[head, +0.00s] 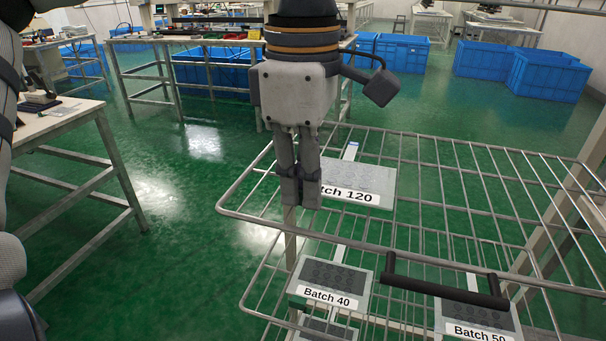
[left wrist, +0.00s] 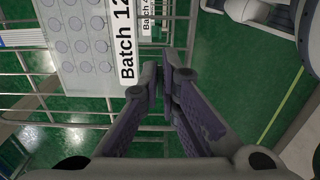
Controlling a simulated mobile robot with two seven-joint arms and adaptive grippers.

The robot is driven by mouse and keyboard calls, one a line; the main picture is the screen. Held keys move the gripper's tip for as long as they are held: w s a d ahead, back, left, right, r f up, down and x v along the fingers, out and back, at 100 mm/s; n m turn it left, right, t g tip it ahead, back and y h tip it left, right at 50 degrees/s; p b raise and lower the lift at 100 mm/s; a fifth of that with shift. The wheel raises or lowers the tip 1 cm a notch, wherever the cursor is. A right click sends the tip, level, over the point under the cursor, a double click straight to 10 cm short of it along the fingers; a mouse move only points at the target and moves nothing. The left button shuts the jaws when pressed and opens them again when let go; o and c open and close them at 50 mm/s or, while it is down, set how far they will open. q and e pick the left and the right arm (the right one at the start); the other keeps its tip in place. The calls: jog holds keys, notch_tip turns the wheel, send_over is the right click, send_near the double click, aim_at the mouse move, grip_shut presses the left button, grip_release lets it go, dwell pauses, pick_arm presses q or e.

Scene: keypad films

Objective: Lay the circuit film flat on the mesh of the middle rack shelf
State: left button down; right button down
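The circuit film (head: 378,180) is a pale rectangular sheet labelled "Batch 120", with a narrow tail strip at its back edge. It lies about flat on the wire mesh of the upper rack shelf in view (head: 470,195). My left gripper (head: 300,198) points down at the film's front left corner and hides part of its label. In the left wrist view the film (left wrist: 85,45) is beside the fingertips (left wrist: 163,82), which are close together with no film seen between them. Whether they touch the film is unclear. My right gripper is not in view.
A lower shelf holds panels labelled "Batch 40" (head: 333,285) and "Batch 50" (head: 478,318). A dark handle bar (head: 445,285) crosses the front right. The mesh right of the film is bare. A white table (head: 60,118) stands at left, blue bins (head: 545,75) behind.

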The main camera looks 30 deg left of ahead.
pick_arm(q)
jog(key=shift+f, duration=0.35)
dwell(0.4)
jog(key=c, duration=1.7)
grip_release()
notch_tip(320, 180, up, 12)
